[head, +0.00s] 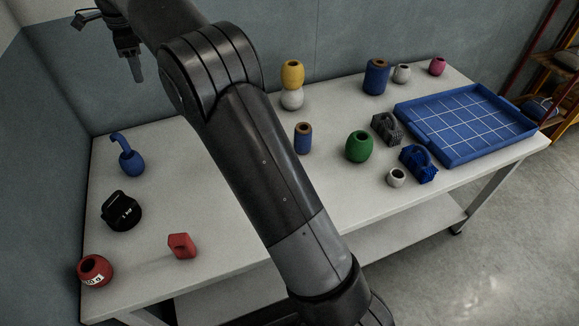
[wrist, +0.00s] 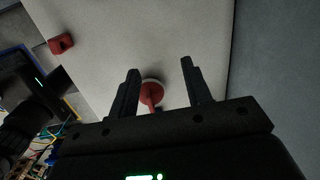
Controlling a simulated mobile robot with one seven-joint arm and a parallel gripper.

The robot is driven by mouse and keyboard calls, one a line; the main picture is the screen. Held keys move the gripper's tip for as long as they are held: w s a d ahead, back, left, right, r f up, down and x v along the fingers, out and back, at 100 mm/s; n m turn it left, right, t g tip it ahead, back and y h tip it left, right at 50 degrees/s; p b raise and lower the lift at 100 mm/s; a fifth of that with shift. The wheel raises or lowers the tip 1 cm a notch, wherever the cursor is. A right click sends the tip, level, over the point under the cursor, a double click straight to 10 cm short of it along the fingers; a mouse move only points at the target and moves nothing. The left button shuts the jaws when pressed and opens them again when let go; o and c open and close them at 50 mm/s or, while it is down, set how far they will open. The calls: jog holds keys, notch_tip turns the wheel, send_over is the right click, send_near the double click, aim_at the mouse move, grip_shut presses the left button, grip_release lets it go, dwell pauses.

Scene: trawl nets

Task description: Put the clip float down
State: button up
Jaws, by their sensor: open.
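A blue float with a curved hook-like clip on top, which looks like the clip float (head: 131,161), stands upright at the left back of the white table (head: 215,270) in the head view. My gripper (head: 133,65) is above the table at the upper left, higher than this float and apart from it. In the wrist view my gripper (wrist: 158,75) has its two fingers wide apart, with nothing clamped.
A black item (head: 121,211), a red float with a white label (head: 95,271) and a red block (head: 181,245) are at the table's left. Several floats, including a green one (head: 359,147), and a blue tray (head: 453,158) are at the right. Walls border the back and left.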

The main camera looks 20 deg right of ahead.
jog(key=s+d+r+n+t, duration=0.1)
jog(key=s+d+r+n, duration=0.3)
jog(key=s+d, duration=0.45)
jog(key=s+d+r+n+t, duration=0.1)
jog(key=s+d+r+n, duration=0.25)
jog(key=s+d, duration=0.5)
jog(key=s+d+f+n+t, duration=0.1)
jog(key=s+d+f+n, duration=0.1)
jog(key=s, duration=0.6)
jog(key=s+d+f+n, duration=0.2)
jog(key=s+f+n, duration=0.2)
jog(key=s+f, duration=0.2)
jog(key=s+d+f+n+t, duration=0.1)
jog(key=s+f+n, duration=0.3)
jog(key=s, duration=0.6)
jog(key=shift+d+t+h, duration=0.3)
jog(key=shift+d+h, duration=0.1)
jog(key=shift+d, duration=0.45)
